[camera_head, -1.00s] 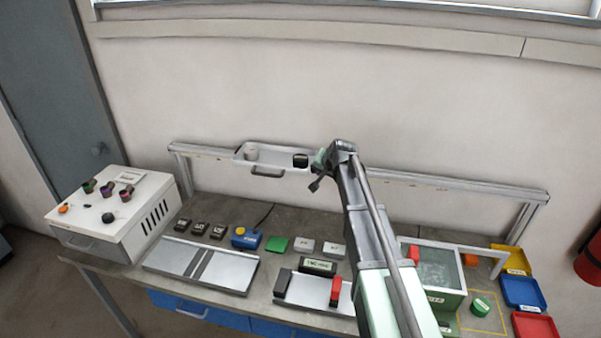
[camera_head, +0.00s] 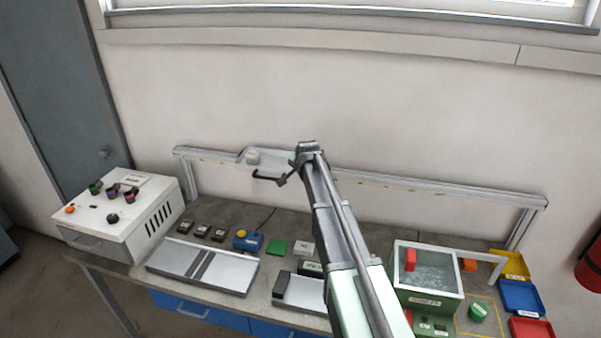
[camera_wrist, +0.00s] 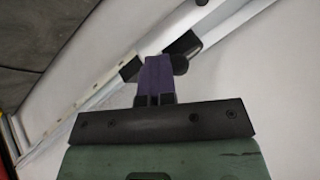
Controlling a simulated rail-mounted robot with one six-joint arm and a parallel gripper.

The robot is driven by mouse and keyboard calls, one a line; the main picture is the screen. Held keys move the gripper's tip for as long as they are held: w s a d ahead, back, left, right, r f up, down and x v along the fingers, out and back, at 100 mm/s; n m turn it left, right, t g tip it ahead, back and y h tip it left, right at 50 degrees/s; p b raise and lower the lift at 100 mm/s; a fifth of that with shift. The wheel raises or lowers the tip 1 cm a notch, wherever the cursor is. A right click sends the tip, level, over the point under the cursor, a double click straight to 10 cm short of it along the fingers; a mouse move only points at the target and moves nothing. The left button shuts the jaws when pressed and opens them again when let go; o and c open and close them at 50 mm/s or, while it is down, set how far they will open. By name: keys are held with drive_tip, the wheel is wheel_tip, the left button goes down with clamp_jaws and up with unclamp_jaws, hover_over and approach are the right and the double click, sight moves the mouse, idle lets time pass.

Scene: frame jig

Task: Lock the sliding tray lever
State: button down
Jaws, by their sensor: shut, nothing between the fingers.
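The sliding tray (camera_head: 244,156) is a pale, shallow tray on the back rail, with a dark handle (camera_head: 263,178) at its front. My gripper (camera_head: 282,181) is shut and empty by the tray's right part, close to the handle's right end. In the wrist view the closed purple fingers (camera_wrist: 153,72) point towards a pale rail or tray edge. A black block (camera_wrist: 183,46) sits on that edge just beyond them. I cannot tell whether it is the lever or whether the fingers touch it. My arm hides the tray's right end in the head view.
The pale back rail (camera_head: 430,188) spans the bench. A white control box (camera_head: 120,215) stands at left. A grey sliding plate (camera_head: 205,265), a blue-yellow button box (camera_head: 247,240) and a green-framed clear box (camera_head: 430,270) are on the bench. Coloured bins (camera_head: 520,295) stand at right.

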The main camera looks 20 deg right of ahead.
drive_tip(key=shift+w+a+r, duration=0.15)
drive_tip(key=shift+w, duration=0.2)
drive_tip(key=shift+s, duration=0.1)
drive_tip(key=s+a+r+p, duration=0.4)
drive_tip(key=s+r+p, duration=0.2)
drive_tip(key=s, duration=0.3)
drive_tip(key=shift+r+p, duration=0.4)
drive_tip(key=shift+p, duration=0.2)
drive_tip(key=shift+a, duration=0.1)
